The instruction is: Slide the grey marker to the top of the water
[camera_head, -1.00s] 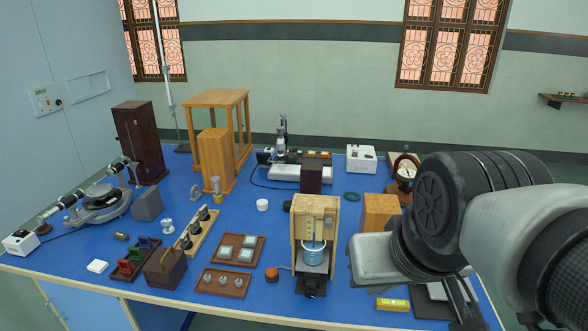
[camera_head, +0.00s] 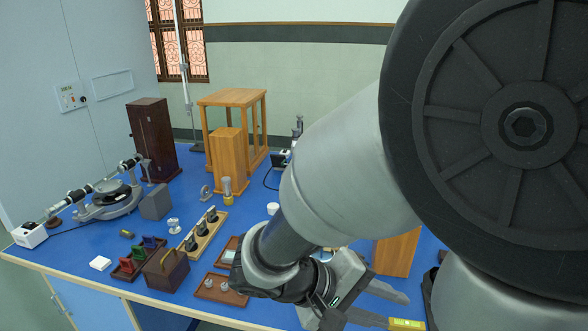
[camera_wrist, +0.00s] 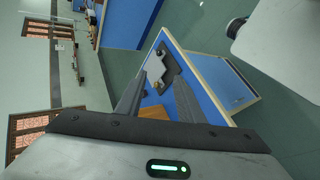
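My gripper (camera_head: 397,309) is low at the front of the blue bench in the head view, with its two fingers spread apart. It also shows open in the wrist view (camera_wrist: 160,82), with nothing held between the fingers. The wooden stand with the water vessel is hidden behind my arm in the head view. I cannot make out the grey marker or the water level in either current view.
A wooden block (camera_head: 396,252) stands just behind my gripper. A yellow bar (camera_head: 407,324) lies by the fingertips. To the left are a dark handled box (camera_head: 166,271), a weight rack (camera_head: 203,233) and a spectrometer (camera_head: 108,198). Floor lies beyond the bench edge.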

